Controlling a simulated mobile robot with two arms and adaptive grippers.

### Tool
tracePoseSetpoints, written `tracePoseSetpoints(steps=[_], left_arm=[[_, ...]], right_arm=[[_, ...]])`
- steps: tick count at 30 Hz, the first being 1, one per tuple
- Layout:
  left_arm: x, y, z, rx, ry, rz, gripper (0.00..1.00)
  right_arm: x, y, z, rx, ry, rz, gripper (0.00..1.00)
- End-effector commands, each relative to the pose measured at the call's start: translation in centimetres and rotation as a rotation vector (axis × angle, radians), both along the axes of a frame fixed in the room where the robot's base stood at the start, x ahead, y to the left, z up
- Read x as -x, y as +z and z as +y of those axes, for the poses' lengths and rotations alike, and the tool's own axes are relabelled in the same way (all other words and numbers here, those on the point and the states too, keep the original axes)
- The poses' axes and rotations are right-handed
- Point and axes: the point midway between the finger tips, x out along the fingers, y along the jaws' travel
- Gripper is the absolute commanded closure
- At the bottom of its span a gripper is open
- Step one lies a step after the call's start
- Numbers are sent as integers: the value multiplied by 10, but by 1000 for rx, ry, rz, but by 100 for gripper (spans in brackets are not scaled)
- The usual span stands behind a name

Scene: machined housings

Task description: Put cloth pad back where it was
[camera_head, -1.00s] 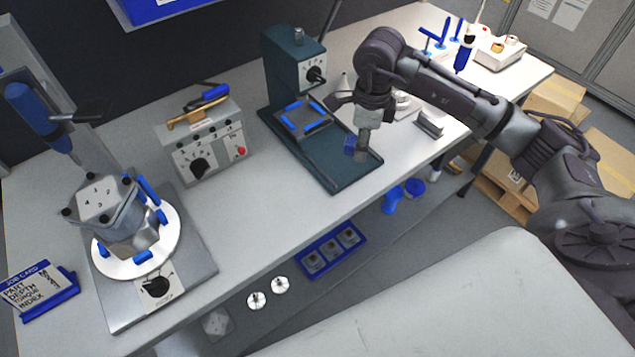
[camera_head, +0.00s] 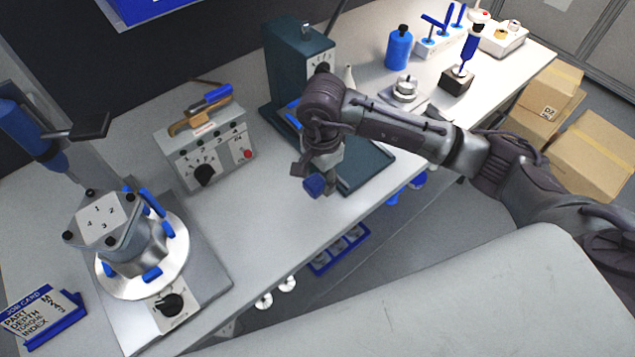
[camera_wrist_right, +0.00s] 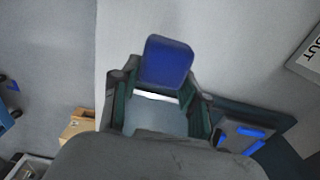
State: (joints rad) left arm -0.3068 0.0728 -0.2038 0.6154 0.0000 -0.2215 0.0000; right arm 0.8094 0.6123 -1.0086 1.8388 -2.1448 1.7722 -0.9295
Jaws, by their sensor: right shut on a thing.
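My right gripper (camera_head: 322,184) is shut on a blue block-like piece (camera_head: 314,185), which I take to be the cloth pad. It is held over the front part of the bench, before the drill press. In the right wrist view the pad (camera_wrist_right: 167,62) sticks out between the two fingertips of the gripper (camera_wrist_right: 160,95), its blue face clear of the fingers. Part of the pad's grip is hidden by the fingers. My left gripper is not in view.
The drill press (camera_head: 298,65) stands behind my right arm. A grey control box (camera_head: 205,150) is left of it. A round fixture (camera_head: 140,265) with a housing and a job card (camera_head: 40,315) are far left. The bench (camera_head: 270,215) between box and gripper is clear. A blue bottle (camera_head: 398,48) stands at the back right.

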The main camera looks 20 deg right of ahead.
Motion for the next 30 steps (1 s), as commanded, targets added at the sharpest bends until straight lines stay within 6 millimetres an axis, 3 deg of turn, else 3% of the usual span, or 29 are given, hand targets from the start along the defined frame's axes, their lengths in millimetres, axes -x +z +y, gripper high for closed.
tracePoseSetpoints(steps=[6, 13, 25, 26, 30], left_arm=[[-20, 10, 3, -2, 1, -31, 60], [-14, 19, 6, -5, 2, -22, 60], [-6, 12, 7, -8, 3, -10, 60], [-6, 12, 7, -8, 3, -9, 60], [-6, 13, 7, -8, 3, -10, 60]], right_arm=[[-4, -15, 7, 1, -1, 5, 88], [-5, -44, 7, 0, -2, 1, 88], [-5, -50, 6, 1, -1, -1, 88], [-5, -50, 6, 1, -1, -1, 54], [-5, -49, 6, 0, -1, -1, 30]])
